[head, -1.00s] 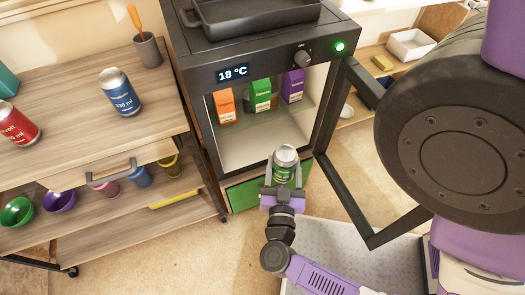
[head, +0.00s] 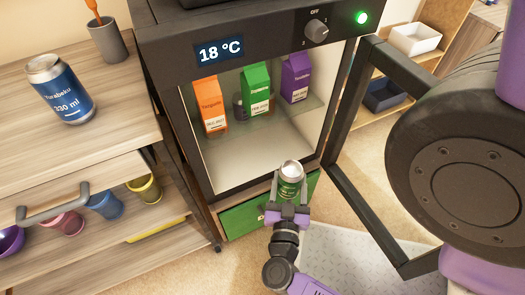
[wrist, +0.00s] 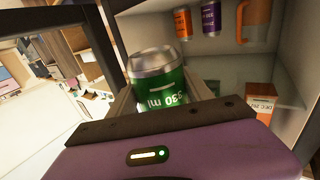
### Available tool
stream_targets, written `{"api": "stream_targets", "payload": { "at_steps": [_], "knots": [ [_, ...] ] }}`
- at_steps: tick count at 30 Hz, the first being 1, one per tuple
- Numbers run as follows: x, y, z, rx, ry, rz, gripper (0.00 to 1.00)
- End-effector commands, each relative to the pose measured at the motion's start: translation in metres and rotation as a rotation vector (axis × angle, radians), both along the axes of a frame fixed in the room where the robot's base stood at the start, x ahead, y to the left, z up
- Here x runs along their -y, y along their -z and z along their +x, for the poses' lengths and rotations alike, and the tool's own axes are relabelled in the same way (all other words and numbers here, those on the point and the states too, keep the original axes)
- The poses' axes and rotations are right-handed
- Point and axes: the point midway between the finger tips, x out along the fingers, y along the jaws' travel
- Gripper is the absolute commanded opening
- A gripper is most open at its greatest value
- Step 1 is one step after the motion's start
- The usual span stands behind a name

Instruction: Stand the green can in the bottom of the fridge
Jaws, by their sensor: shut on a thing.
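The green can (head: 290,183) with a silver top is held upright between the fingers of my gripper (head: 290,190). It also shows in the wrist view (wrist: 157,84), where its label reads 330 ml. The fridge (head: 262,150) has its door (head: 362,190) swung open to the right. The can is in front of the fridge opening, near the lower front edge, outside the bottom compartment. The white fridge bottom (head: 262,158) looks bare where I can see it.
Orange (head: 211,103), green (head: 256,88) and purple (head: 296,77) cartons stand on the glass shelf above the bottom. In the wrist view, cans and an orange mug (wrist: 255,22) are higher up. A cart with a blue can (head: 60,90) stands left.

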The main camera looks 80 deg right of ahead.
Motion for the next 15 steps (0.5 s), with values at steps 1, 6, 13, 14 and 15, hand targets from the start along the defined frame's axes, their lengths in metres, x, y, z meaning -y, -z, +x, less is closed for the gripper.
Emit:
{"api": "stream_targets", "payload": {
  "at_steps": [1,6,13,14,15],
  "knots": [
    [0.007,0.0,0.007,0.005,0.0,-0.005,0.0],
    [0.037,0.0,0.032,0.008,0.0,-0.006,0.0],
    [0.08,0.0,0.069,0.008,0.0,-0.006,0.0],
    [0.085,0.0,0.073,0.007,0.0,-0.006,0.0],
    [0.092,0.001,0.08,0.008,0.0,-0.006,0.0]
  ]
}}
